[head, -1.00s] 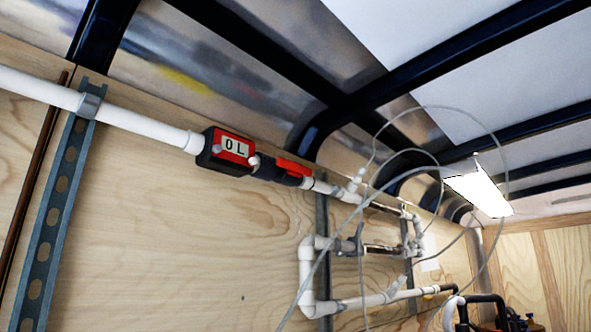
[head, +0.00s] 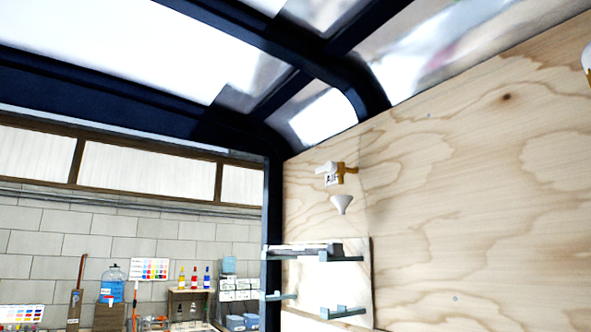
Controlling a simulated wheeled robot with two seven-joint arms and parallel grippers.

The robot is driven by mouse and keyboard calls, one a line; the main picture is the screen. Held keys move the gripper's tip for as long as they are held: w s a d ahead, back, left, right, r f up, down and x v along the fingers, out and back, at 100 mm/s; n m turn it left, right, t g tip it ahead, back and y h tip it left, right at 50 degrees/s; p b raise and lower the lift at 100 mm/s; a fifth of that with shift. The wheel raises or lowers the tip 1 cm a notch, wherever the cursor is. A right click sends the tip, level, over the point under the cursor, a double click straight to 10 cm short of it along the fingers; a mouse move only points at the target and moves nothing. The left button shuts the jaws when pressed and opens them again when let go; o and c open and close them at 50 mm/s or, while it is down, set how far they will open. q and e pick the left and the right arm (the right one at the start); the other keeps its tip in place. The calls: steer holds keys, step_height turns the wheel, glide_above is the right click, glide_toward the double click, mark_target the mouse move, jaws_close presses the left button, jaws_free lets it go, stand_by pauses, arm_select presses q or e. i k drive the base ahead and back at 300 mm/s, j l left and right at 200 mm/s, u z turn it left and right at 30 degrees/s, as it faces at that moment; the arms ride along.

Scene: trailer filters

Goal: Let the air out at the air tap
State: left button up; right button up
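A small tap (head: 347,172) with an orange-brown body is on the plywood wall, right of the middle of the head view. A small white label with dark letters, which seem to read "AIR", is on it, and a white part sits at its upper left. A white funnel-shaped piece (head: 342,204) is just below the tap. The tap is too small to tell whether it is open or shut. Neither of my grippers shows in the head view.
A rack with a grey shelf (head: 347,258) is below the funnel-shaped piece. A dark frame post (head: 273,215) marks the trailer's edge. Beyond it are a block wall (head: 95,220), a blue water jug (head: 112,290) and shelved bottles. The plywood (head: 470,180) right of the tap is mostly bare.

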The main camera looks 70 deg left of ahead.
mark_target(331, 167)
steer(key=u, duration=2)
